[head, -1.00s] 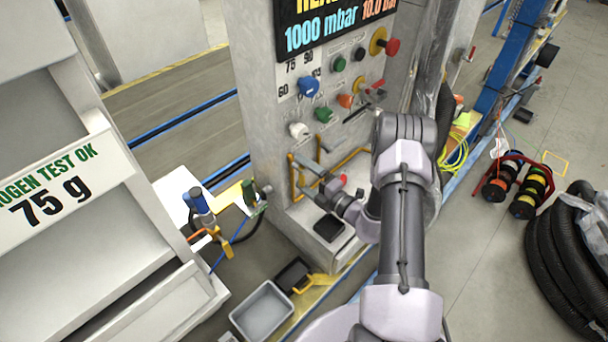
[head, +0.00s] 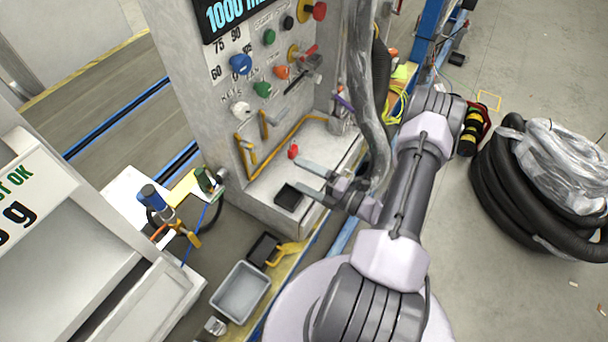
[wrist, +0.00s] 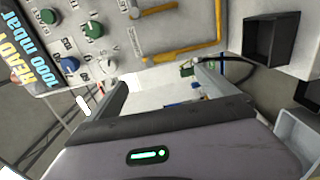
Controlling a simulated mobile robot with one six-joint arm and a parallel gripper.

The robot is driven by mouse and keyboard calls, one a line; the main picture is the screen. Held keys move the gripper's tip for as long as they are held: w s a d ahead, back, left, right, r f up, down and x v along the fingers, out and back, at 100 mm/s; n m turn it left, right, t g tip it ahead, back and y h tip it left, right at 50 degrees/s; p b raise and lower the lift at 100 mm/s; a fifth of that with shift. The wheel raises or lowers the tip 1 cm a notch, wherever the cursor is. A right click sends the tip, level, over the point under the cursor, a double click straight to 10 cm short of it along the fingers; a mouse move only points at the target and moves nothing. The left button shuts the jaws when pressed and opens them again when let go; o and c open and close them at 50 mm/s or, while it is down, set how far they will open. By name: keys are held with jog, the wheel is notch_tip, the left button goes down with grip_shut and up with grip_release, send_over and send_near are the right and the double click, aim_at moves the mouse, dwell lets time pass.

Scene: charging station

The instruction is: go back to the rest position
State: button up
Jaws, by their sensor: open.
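My gripper (head: 306,178) is open, its two fingers apart with nothing between them. In the head view it is in front of the control cabinet (head: 185,90), above the cabinet's low ledge and close to a small black tray (head: 288,197). In the wrist view the two fingers (wrist: 163,90) reach forward with a clear gap, and the black tray (wrist: 262,40) is to their upper right. My arm comes in from the bottom of the head view and bends at the elbow on the right.
The cabinet carries knobs such as a blue one (head: 241,65), and yellow pipes (head: 285,140). A grey bin (head: 240,292) stands on the floor below. A hose hangs beside my arm. Coiled black hoses (head: 500,190) lie at right, with open floor around them.

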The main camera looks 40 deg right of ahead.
dwell(0.4)
jog(key=s+a+r+n+g+y+b, duration=0.1)
jog(key=a+r+n+g+y+b, duration=0.15)
jog(key=a+r+n+g, duration=0.65)
jog(key=s+a+r+n+g+y+b, duration=0.1)
jog(key=a+r+n+g+y, duration=0.4)
jog(key=a+n, duration=0.75)
jog(key=s+a+r+n+t+h+b, duration=0.1)
jog(key=s+r+n+h, duration=0.3)
jog(key=n, duration=0.8)
jog(key=s+r+n+t+h+b, duration=0.1)
jog(key=s+r+n+h+b, duration=0.2)
jog(key=s+n+h, duration=0.4)
jog(key=r+n, duration=0.1)
jog(key=n, duration=0.4)
jog(key=shift+s+a+r+t+h, duration=0.25)
jog(key=shift+s+a+t+h, duration=0.1)
jog(key=shift+s+t, duration=0.05)
